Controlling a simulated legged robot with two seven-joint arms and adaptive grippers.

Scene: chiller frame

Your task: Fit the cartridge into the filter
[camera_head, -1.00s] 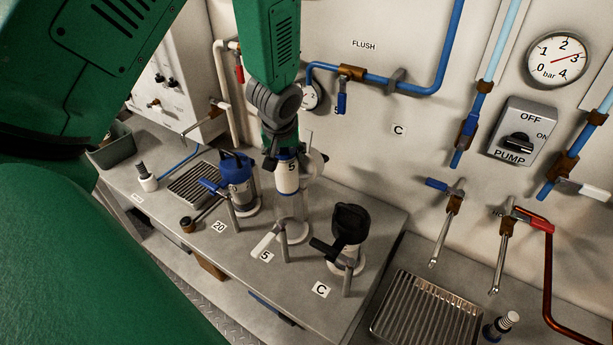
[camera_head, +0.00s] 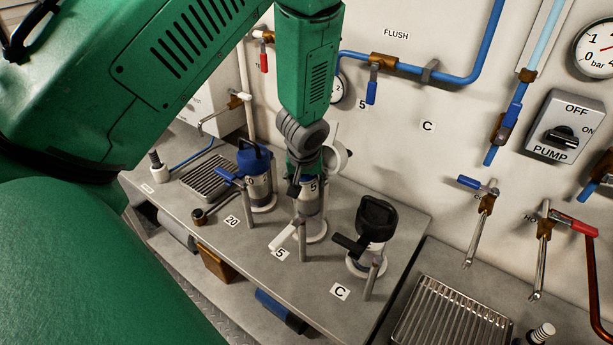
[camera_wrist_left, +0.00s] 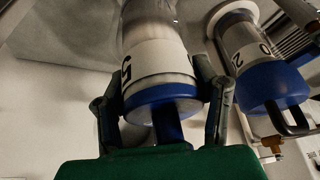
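The cartridge marked 5 (camera_head: 312,188) has a white body and a blue cap with a handle. It stands upright in line with the filter marked 5 (camera_head: 308,227), its lower part apparently inside the clear housing. How deep it sits is unclear. My left gripper (camera_head: 303,178) is above it, its fingers on both sides of the cartridge. In the left wrist view, the fingers flank the blue cap (camera_wrist_left: 163,101) and the tips reach the white body. The filter's white-handled lever (camera_head: 283,238) points toward the front. My right gripper is not in view.
A blue-capped filter marked 20 (camera_head: 257,183) stands close on the left, and a black-capped filter marked C (camera_head: 373,228) on the right. A drip grate (camera_head: 207,177) lies at the left. Pipes and valves line the wall behind.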

